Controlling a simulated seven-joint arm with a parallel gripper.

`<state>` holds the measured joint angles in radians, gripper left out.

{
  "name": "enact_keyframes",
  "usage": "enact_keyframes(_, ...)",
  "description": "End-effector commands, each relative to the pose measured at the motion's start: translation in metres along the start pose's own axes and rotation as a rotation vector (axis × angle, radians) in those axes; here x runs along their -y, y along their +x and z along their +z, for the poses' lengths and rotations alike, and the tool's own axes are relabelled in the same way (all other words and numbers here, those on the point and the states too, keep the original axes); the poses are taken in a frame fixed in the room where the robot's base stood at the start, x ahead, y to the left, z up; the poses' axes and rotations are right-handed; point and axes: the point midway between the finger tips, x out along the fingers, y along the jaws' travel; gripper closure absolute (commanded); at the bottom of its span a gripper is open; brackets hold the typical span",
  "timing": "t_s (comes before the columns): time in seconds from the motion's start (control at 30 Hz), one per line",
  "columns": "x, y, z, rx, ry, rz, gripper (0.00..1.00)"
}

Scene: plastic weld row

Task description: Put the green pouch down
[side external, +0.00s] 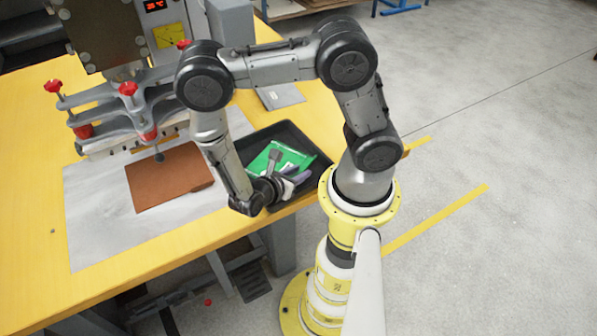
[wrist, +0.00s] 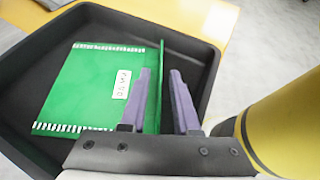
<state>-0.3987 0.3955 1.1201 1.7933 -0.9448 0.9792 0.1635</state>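The green pouch (side external: 285,158) lies in the black tray (side external: 296,136) near the table's right edge. In the wrist view the pouch (wrist: 85,85) shows white hatched bands at two ends and a small white label. A narrow green ridge or flap stands up along its right side. My gripper (wrist: 160,72) is low at the tray, its two purple fingers apart. In the side view my gripper (side external: 290,181) partly covers the pouch's near edge.
The tray's raised walls (wrist: 205,62) surround the pouch and fingers. Left of the tray a brown sheet (side external: 165,178) lies on a grey plate (side external: 92,215) under a press with red knobs (side external: 127,89). A grey flat item (side external: 280,96) lies behind the tray.

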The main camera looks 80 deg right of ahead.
Motion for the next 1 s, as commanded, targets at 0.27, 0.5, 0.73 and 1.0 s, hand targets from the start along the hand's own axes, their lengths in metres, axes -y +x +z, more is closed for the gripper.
enact_keyframes(0.27,0.002,0.003,-0.006,-0.013,-0.001,-0.004,0.65)
enact_keyframes(0.5,0.000,-0.009,0.006,-0.015,0.000,0.001,0.65)
enact_keyframes(0.73,0.000,-0.059,0.006,-0.015,-0.001,0.004,0.65)
enact_keyframes(1.0,0.000,-0.108,0.007,-0.012,-0.001,0.000,0.65)
